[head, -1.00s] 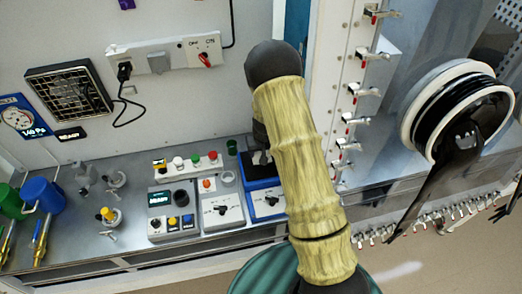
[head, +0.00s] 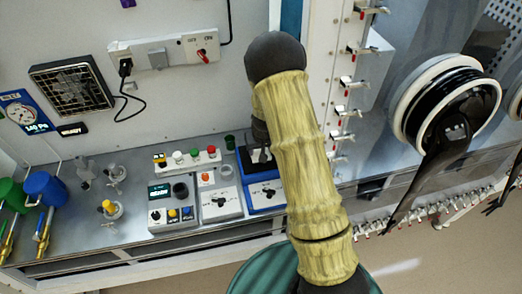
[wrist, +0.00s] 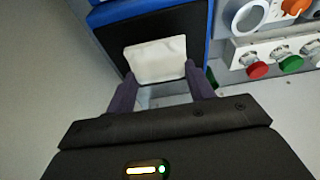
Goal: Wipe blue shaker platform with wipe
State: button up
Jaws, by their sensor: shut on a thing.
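The blue shaker platform (head: 264,207) stands on the metal bench, just left of the white upright post. It has a blue body, a dark top and a pale front panel with a knob. In the wrist view its black top plate (wrist: 188,28) and blue rim (wrist: 140,10) fill the upper middle. My gripper (wrist: 160,84) is shut on a folded white wipe (wrist: 158,58), which lies over the near part of the black plate. I cannot tell whether the wipe touches the plate. In the head view my arm hides part of the shaker and most of the gripper.
Left of the shaker stand a pale knobbed unit (head: 219,203), a unit with a green display (head: 160,192) and a button strip (head: 187,158). The post (head: 325,60) with clamps is close on the right.

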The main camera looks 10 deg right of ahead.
jog(key=shift+d+r+p, duration=0.1)
jog(key=shift+r+p, duration=1.5)
jog(key=shift+r, duration=0.95)
jog(key=shift+f, duration=0.1)
